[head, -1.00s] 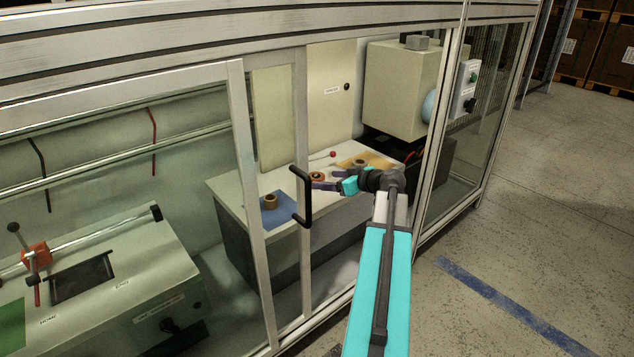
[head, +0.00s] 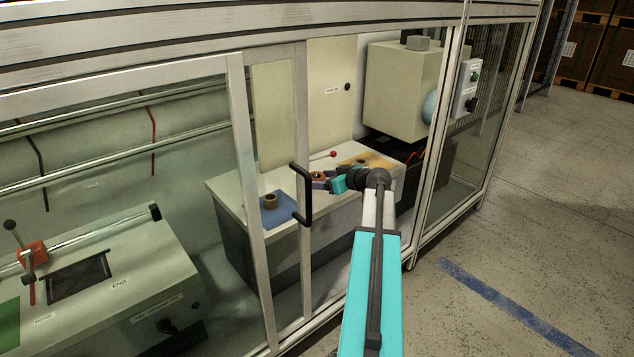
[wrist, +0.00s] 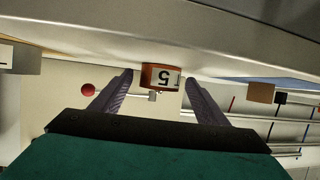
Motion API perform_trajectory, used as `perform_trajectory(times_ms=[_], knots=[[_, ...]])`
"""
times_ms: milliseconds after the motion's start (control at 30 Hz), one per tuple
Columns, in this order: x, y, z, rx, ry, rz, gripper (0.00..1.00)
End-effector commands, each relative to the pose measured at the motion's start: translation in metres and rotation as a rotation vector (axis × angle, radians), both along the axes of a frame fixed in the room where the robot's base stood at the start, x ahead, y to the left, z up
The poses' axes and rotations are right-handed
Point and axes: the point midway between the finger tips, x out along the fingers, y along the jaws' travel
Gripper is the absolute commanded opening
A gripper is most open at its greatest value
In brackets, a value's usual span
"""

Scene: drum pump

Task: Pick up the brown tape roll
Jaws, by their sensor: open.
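A brown-orange tape roll (wrist: 160,77) with a white label marked 5 shows upside down between my fingertips in the wrist view. In the head view this roll (head: 318,176) stands on the white bench, partly hidden by my gripper (head: 323,183). My gripper (wrist: 158,85) is open, one finger on each side of the roll, with a visible gap between the roll and at least the right finger. Whether the left finger touches is unclear. A second brown roll (head: 270,201) stands on a blue mat (head: 281,216); it also shows right in the wrist view (wrist: 261,92).
Another brown roll (head: 361,162) stands on a yellow mat (head: 378,160) behind my gripper. A red-knobbed lever (head: 333,154) is at the bench's back. The door frame with its black handle (head: 307,196) stands left of my arm; my arm reaches through the opening.

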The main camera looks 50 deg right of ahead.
Motion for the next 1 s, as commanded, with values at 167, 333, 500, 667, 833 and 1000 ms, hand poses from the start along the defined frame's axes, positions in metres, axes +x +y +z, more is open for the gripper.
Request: perform_trajectory(times_ms=[167, 333, 500, 667, 833, 1000], knots=[[-0.0004, -0.0002, 0.0001, 0.000, 0.000, 0.000, 0.68], [-0.0006, -0.0004, 0.0001, 0.000, 0.000, -0.001, 0.68], [-0.0008, -0.0006, 0.0001, 0.000, 0.000, -0.001, 0.44], [-0.0008, -0.0007, 0.0006, 0.000, -0.001, -0.001, 0.20], [-0.0010, -0.0008, 0.0005, 0.001, -0.001, -0.001, 0.20], [-0.0011, -0.0011, 0.0050, -0.001, -0.001, -0.002, 0.20]])
